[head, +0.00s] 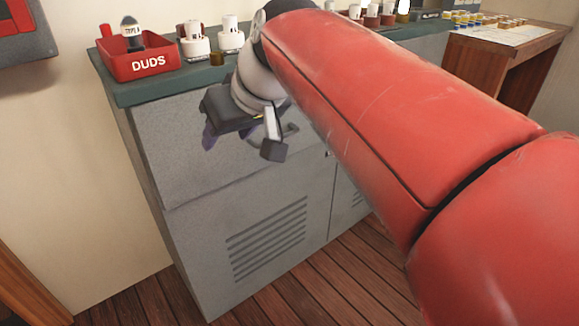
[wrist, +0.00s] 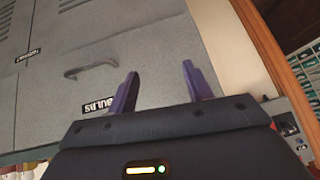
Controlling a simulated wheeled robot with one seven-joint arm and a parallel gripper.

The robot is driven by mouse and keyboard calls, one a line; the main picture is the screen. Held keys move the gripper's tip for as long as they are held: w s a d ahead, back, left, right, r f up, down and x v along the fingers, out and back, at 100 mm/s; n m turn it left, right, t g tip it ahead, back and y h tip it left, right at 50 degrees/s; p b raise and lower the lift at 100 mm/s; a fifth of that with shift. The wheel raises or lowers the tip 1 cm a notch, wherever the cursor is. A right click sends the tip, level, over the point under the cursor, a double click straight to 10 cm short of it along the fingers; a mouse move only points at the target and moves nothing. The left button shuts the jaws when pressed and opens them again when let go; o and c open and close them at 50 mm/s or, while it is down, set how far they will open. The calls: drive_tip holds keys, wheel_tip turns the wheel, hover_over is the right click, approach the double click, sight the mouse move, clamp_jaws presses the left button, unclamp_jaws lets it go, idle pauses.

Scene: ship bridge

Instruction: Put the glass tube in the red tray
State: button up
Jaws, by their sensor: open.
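The red tray (head: 150,68), marked DUDS, stands on the left end of the cabinet top. A dark, pale-topped item with a label (head: 131,32) stands in or just behind it; I cannot tell which. White fittings with pale tops (head: 195,42) stand right of the tray. I cannot make out which item is the glass tube. My gripper (head: 240,136) is in front of the grey cabinet's upper drawer, below the counter edge and right of the tray. In the wrist view its two purple fingers (wrist: 160,75) are apart with nothing between them.
More fittings line the counter's back. A wooden table (head: 505,55) stands at right. Wooden floor (head: 140,300) is clear in front.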

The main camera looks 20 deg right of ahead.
drive_tip(key=s+d+f+m+h, duration=0.1)
drive_tip(key=s+d+f, duration=0.2)
drive_tip(key=s+f, duration=0.3)
drive_tip(key=s+d+f+m+g+h, duration=0.1)
drive_tip(key=s+d+f+m+h, duration=0.1)
drive_tip(key=s+f, duration=0.5)
wheel_tip(320, 180, down, 4)
drive_tip(key=shift+s+d+f, duration=0.15)
drive_tip(key=shift+s+d, duration=0.1)
drive_tip(key=shift+d, duration=0.3)
drive_tip(key=shift+c, duration=0.4)
